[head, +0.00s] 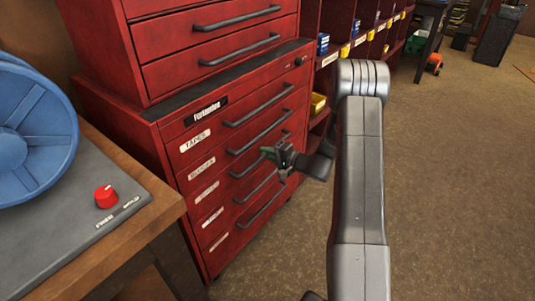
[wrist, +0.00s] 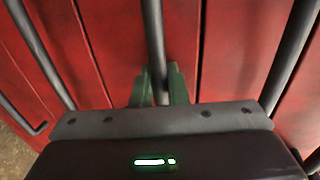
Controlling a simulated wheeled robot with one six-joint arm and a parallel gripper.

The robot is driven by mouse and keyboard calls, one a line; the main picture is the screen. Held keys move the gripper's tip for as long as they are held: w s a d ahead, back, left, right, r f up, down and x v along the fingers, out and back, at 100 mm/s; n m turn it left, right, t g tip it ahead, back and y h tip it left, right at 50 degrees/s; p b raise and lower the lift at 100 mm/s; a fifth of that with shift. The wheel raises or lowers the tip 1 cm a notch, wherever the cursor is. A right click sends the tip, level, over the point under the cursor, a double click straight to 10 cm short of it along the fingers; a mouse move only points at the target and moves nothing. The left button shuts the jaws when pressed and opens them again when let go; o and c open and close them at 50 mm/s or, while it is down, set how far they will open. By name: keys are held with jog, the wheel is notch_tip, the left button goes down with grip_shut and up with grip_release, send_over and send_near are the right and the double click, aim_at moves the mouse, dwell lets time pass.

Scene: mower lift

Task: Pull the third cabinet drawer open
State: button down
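The red cabinet (head: 180,120) has a stack of labelled drawers, all looking flush with its front. The third drawer (head: 207,193), counting from the top of the labelled stack, has a dark bar handle (head: 243,172), partly hidden by my gripper. My gripper (head: 271,153) is at this handle, in front of the cabinet. In the wrist view the handle (wrist: 154,40) runs between the two green fingers of my gripper (wrist: 160,80). The fingers lie close against both sides of the bar and look shut on it.
A workbench (head: 120,215) with a blue reel (head: 55,125) and a red knob (head: 105,196) stands at the left. A red upper chest (head: 150,45) sits on the cabinet. Shelves with bins (head: 345,50) stand behind at the right. Brown floor (head: 455,170) is open at the right.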

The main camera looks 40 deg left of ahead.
jog(key=shift+d, duration=0.15)
jog(key=shift+d+f, duration=0.15)
jog(key=shift+d, duration=0.05)
jog(key=d+b, duration=1)
jog(key=d, duration=2.1)
jog(key=shift+s+d+b, duration=0.15)
jog(key=shift+d+b, duration=0.15)
jog(key=shift+d, duration=0.05)
jog(key=c, duration=1.8)
grip_release()
jog(key=shift+d, duration=0.1)
jog(key=d+r+p, duration=0.3)
jog(key=d, duration=1)
jog(key=shift+d, duration=0.15)
